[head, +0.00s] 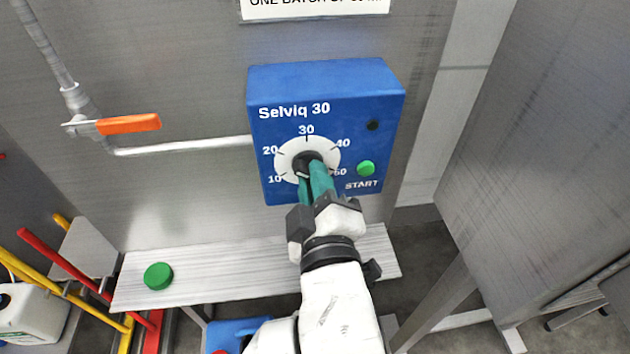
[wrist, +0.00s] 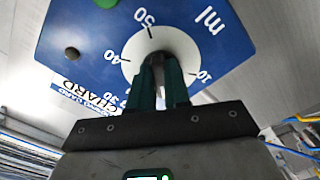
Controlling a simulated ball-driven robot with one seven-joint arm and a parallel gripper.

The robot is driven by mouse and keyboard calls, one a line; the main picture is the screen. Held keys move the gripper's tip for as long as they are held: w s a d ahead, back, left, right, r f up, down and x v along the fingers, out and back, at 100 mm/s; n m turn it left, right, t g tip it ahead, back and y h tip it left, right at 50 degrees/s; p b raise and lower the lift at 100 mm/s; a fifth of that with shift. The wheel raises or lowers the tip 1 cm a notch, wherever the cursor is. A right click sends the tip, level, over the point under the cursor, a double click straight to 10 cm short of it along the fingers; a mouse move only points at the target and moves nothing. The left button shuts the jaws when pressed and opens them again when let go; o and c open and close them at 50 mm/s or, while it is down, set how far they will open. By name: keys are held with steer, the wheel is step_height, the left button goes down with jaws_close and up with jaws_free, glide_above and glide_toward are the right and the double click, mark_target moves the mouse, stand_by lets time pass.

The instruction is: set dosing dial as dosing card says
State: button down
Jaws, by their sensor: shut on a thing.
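The dosing dial (head: 285,161) is a white disc on the front of a blue box (head: 342,91) labelled "Selviq 30", with marks from 10 to 50. My gripper (head: 317,182) reaches up to it from below, its green fingers shut on the dial's black knob (head: 307,160). The dial also shows in the wrist view (wrist: 190,42), upside down, with my fingers (wrist: 163,80) at its centre. My fingers hide part of the knob, and I cannot tell where its pointer stands. The white dosing card (head: 315,9) above the box is cut off; part of "ONE BATCH OF" shows, the amount unclear.
A green START button (head: 365,168) sits right of the dial, with a dark round spot (head: 373,125) above it. An orange-handled valve (head: 128,124) is on the pipe at left. A shelf (head: 220,274) below carries a green disc (head: 158,276). A metal panel (head: 545,150) stands at right.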

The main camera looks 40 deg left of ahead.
steer(key=shift+s+a+r+m+b, duration=0.15)
steer(key=shift+m+b, duration=1.05)
steer(key=shift+m, duration=4.6)
steer(key=shift+s+a+f+m+b, duration=0.15)
steer(key=shift+m+b, duration=1.1)
steer(key=shift+m, duration=4.55)
steer(key=shift+s+a+r+m+b, duration=0.15)
steer(key=shift+m+b, duration=1.05)
steer(key=shift+m, duration=4.6)
steer(key=shift+d, duration=0.1)
steer(key=c, duration=1.1)
jaws_free()
steer(key=shift+r, duration=0.15)
